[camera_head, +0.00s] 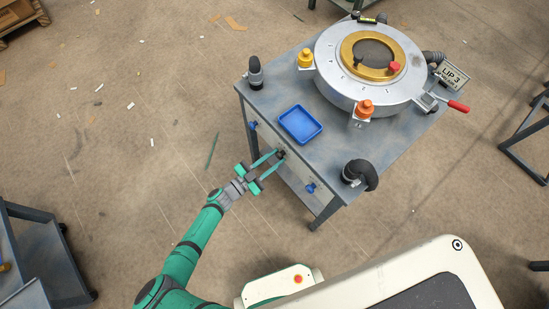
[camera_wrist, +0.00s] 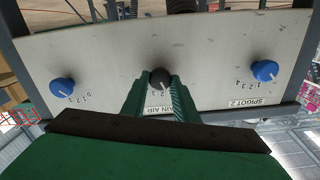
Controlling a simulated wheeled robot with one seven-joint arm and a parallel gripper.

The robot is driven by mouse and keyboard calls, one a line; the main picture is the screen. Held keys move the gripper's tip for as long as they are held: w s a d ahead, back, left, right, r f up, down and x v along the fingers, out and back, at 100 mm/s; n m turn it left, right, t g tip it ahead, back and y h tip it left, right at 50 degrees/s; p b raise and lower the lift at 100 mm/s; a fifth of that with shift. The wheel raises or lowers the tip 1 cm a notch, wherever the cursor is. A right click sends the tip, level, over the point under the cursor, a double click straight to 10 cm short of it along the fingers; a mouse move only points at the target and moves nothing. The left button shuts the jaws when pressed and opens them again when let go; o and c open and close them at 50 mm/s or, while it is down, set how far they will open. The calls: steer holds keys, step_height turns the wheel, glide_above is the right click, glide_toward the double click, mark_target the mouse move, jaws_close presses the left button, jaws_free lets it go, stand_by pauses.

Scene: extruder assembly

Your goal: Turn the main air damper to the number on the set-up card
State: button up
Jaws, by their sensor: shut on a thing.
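The main air damper is a black knob (camera_wrist: 159,79) on the grey front panel (camera_wrist: 110,70), above a partly hidden label ending in "AIN AIR". My gripper (camera_wrist: 158,84) is shut on this knob, one green finger on each side. A pale pointer mark shows on the knob's lower side, toward the digits 2 and 3; the exact setting is hard to tell. In the head view my gripper (camera_head: 277,156) reaches the cart's front from the left. The set-up card (camera_head: 453,76) stands at the back right of the cart; it reads "LIP 3", with a smaller second line too blurred to read.
Blue knobs sit left (camera_wrist: 62,87) and right (camera_wrist: 265,70) of the black one; the right one is labelled "SPIGOT 2". On the cart top are a blue tray (camera_head: 300,138), a silver ring die (camera_head: 338,78), a red-handled lever (camera_head: 457,106) and a black hose elbow (camera_head: 361,174).

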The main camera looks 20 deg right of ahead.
steer(key=o, duration=1.1)
steer(key=shift+c, duration=0.2)
steer(key=v, duration=1)
steer(key=shift+a, duration=0.4)
steer(key=shift+s+r, duration=0.1)
steer(key=shift+s, duration=0.05)
